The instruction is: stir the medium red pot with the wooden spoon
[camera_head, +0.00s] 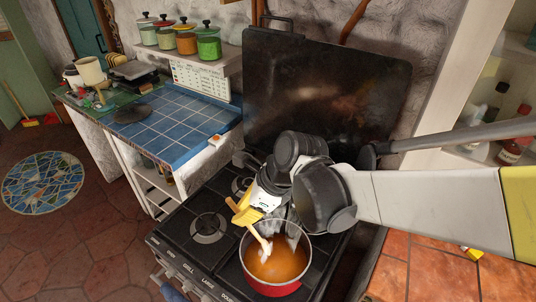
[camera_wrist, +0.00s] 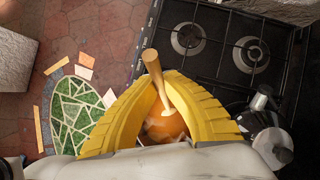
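The medium red pot (camera_head: 272,289) stands on the front of the stove and holds orange-brown liquid. The wooden spoon (camera_head: 260,239) leans into it, its lower end in the liquid and its handle top tilted up to the left. My gripper (camera_head: 247,215) is above the pot's back left rim, its yellow fingers closed around the spoon's handle. In the wrist view the spoon (camera_wrist: 153,67) passes between the two fingertips (camera_wrist: 160,78), and the liquid (camera_wrist: 165,126) shows between the fingers. The pot's wall is mostly hidden there.
The black stove (camera_head: 190,245) has a bare burner (camera_head: 208,228) left of the pot and a raised dark lid (camera_head: 325,95) behind. A moka pot (camera_wrist: 262,98) stands near the gripper. A blue-tiled counter (camera_head: 170,125) is at left, and an orange-tiled surface (camera_head: 425,275) at right.

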